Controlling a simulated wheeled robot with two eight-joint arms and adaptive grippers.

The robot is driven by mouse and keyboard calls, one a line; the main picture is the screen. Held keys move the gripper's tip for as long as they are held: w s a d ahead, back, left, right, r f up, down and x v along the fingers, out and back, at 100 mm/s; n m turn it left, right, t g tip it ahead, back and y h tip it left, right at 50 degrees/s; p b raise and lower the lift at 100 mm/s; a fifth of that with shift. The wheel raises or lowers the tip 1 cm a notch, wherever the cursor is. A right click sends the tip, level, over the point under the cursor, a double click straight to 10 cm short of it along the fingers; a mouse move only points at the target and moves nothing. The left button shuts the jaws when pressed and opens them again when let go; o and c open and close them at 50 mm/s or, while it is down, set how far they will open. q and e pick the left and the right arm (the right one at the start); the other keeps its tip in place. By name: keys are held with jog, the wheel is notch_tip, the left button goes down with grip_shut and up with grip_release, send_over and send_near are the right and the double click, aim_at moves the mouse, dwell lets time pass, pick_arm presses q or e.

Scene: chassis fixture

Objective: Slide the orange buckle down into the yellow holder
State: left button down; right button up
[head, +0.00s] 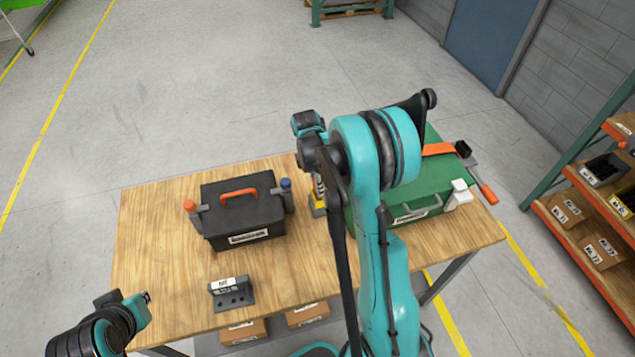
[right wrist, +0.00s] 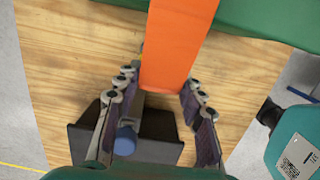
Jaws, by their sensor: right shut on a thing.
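The orange buckle (right wrist: 178,45) is a long flat orange piece in the right wrist view. Its near end lies between the fingers of my right gripper (right wrist: 160,88), which is shut on it. In the head view an orange strip (head: 438,149) shows over the green case, beyond my right arm, which hides most of the grip. A small yellow part, seemingly the yellow holder (head: 318,204), shows beside the green case, mostly hidden by my arm. A sliver of yellow also shows left of the buckle in the right wrist view. My left arm is at the lower left; its fingers are unclear.
A black toolbox (head: 240,221) with an orange handle stands left of my right arm. The green case (head: 415,212) lies to the right. A small grey block (head: 231,292) stands near the front edge. The wooden table (head: 150,240) is bare at far left.

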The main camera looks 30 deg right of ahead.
jog(key=o, duration=1.3)
jog(key=shift+c, duration=0.2)
jog(key=shift+r, duration=0.1)
notch_tip(320, 180, up, 12)
jog(key=a, duration=0.1)
jog(key=shift+w+a, duration=0.15)
jog(key=shift+a, duration=0.1)
jog(key=s+a+f+m+t+b, duration=0.3)
jog(key=s+a+m+b, duration=0.3)
jog(key=s, duration=0.3)
jog(key=s+a+f+m+t+y+b, duration=0.1)
jog(key=s+a+f+m+t+b, duration=0.3)
jog(key=s+a+f+m+b, duration=0.2)
jog(key=s+a+m, duration=0.2)
jog(key=s+m, duration=0.1)
jog(key=s, duration=0.1)
jog(key=shift+s+t+b, duration=0.15)
jog(key=shift+t+b, duration=0.15)
jog(key=shift+b, duration=0.1)
